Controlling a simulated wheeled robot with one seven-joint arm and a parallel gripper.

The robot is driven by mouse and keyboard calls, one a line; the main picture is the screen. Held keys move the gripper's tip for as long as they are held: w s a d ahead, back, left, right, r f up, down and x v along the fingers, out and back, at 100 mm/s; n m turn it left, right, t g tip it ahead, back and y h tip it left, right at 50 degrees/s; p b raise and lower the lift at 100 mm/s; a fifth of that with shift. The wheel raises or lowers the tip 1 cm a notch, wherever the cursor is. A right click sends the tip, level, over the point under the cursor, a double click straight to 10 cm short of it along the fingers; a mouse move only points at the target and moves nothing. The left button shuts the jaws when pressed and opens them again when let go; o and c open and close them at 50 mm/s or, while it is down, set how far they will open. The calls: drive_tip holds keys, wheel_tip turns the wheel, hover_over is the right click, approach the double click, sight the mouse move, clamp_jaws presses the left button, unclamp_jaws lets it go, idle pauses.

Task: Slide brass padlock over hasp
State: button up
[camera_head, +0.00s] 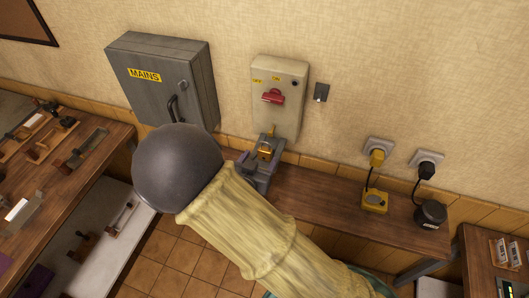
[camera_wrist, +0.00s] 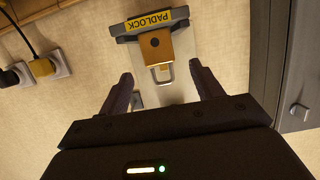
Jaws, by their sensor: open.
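The brass padlock (camera_wrist: 156,46) sits at a dark holder labelled PADLOCK (camera_wrist: 150,24) in the wrist view, its steel shackle pointing toward my gripper. The padlock also shows small in the head view (camera_head: 265,152), below the isolator. My gripper (camera_wrist: 160,70) is open, with one finger on each side of the shackle end and visible gaps to both. Nothing is held. The isolator box (camera_head: 279,75) with its red handle (camera_head: 272,96) is on the wall above the padlock. I cannot make out the hasp; in the wrist view my gripper body hides much of the box.
The grey MAINS cabinet (camera_head: 157,82) stands out from the wall left of the isolator. On the wooden bench (camera_head: 320,197), a yellow device (camera_head: 375,201) and a black round device (camera_head: 431,214) have cords to wall sockets. Bench space between padlock and yellow device is clear.

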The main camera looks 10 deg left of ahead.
sight(264, 154)
drive_tip(key=shift+f+p+x, duration=0.25)
drive_tip(key=shift+p+x, duration=0.4)
drive_tip(key=shift+x, duration=0.5)
drive_tip(key=shift+f+p+x, duration=0.25)
drive_tip(key=shift+p+x, duration=0.35)
drive_tip(key=shift+x, duration=0.55)
drive_tip(key=shift+s, duration=0.15)
drive_tip(key=c, duration=1.3)
drive_tip(key=shift+r, duration=0.1)
drive_tip(key=shift+r+b, duration=1.5)
drive_tip(key=shift+r, duration=3.5)
